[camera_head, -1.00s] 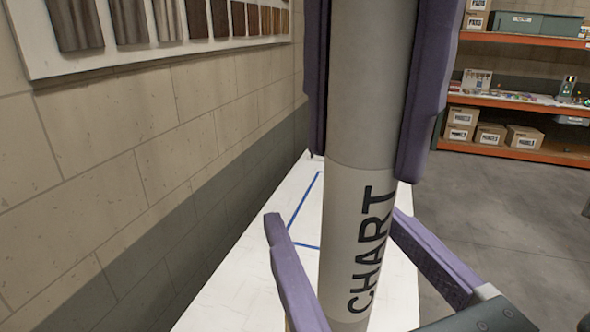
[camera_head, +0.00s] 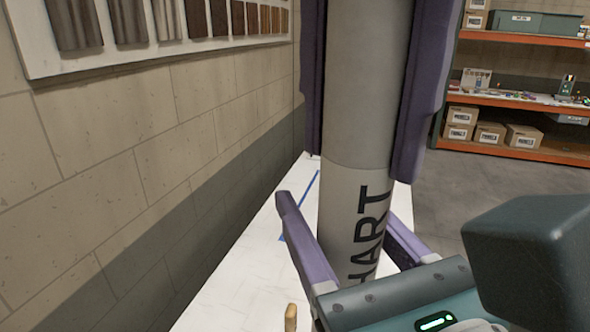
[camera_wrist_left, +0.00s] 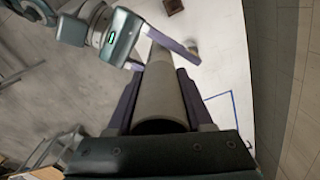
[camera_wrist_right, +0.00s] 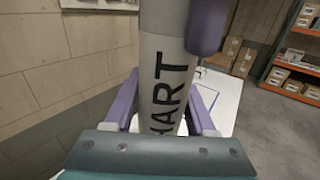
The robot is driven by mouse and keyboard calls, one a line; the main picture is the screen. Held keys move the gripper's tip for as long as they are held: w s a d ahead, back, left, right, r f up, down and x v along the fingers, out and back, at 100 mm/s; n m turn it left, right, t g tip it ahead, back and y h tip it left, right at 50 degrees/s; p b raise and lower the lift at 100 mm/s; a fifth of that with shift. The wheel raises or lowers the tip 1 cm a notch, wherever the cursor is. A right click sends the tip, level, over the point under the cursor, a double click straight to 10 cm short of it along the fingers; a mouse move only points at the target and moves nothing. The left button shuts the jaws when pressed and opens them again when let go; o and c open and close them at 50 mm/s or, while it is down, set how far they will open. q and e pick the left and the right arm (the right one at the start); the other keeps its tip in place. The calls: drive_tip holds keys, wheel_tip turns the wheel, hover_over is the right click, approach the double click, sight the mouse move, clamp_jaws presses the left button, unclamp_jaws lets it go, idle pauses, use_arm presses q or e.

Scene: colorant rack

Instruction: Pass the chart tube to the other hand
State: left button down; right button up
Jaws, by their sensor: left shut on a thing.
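The chart tube (camera_head: 368,90) is a thick grey cylinder, nearly upright in the head view, with a paler label band lettered in black. My left gripper (camera_head: 358,168) is shut on its upper part, one purple finger on each side. My right gripper (camera_head: 340,208) is open lower down, with its fingers on either side of the label band. In the right wrist view the tube (camera_wrist_right: 163,75) stands between these spread fingers, with a gap visible at the side. The first letter of the label is hidden behind the right gripper's body in the head view. The left wrist view looks along the tube (camera_wrist_left: 160,105).
A white table (camera_head: 235,290) with a blue outline lies below. A block wall (camera_head: 150,170) with a sample board (camera_head: 180,55) stands close on the left. Orange shelves (camera_head: 520,150) with boxes are at the back right, across open floor.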

use_arm(q)
drive_tip(key=shift+d, duration=0.15)
use_arm(e)
drive_tip(key=shift+s+a+r, duration=0.1)
drive_tip(key=shift+a, duration=0.2)
clamp_jaws()
use_arm(q)
drive_tip(key=shift+c, duration=1.1)
unclamp_jaws()
use_arm(e)
drive_tip(key=shift+d, duration=0.1)
